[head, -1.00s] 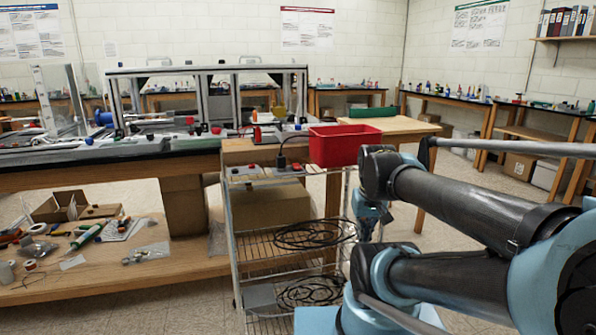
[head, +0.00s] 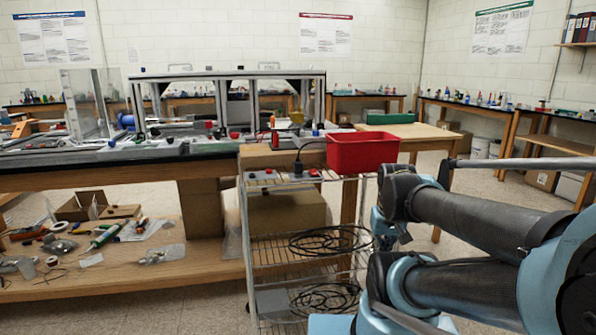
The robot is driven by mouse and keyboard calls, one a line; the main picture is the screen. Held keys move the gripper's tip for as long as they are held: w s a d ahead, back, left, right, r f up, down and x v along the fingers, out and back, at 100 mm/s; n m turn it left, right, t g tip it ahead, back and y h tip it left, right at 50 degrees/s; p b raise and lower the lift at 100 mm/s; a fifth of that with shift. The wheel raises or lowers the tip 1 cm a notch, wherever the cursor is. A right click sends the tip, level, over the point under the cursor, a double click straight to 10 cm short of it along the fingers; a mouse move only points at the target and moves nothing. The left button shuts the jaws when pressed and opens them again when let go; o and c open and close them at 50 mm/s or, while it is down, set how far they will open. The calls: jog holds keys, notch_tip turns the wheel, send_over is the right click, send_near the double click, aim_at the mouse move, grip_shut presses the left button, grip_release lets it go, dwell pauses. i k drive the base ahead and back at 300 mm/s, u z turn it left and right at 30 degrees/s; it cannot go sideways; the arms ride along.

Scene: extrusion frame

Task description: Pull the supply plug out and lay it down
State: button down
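A black plug (head: 298,168) stands upright in a light grey socket strip (head: 268,182) on the top shelf of a wire cart. A dark cable arcs from the plug's top to the right, towards the red bin. The strip also carries small red parts. My arm fills the right side of the view, folded, to the right of the cart and apart from the plug. My gripper does not show in this view.
A red bin (head: 362,152) sits right of the plug. Coiled black cables (head: 325,240) lie on the cart's lower shelves. Left of the cart is a black-topped workbench (head: 120,155) with an extrusion frame (head: 232,76). Open floor (head: 215,318) shows in front.

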aim_at(297, 165)
jog(key=z, duration=2.2)
jog(key=k, duration=1)
jog(key=u, duration=2.1)
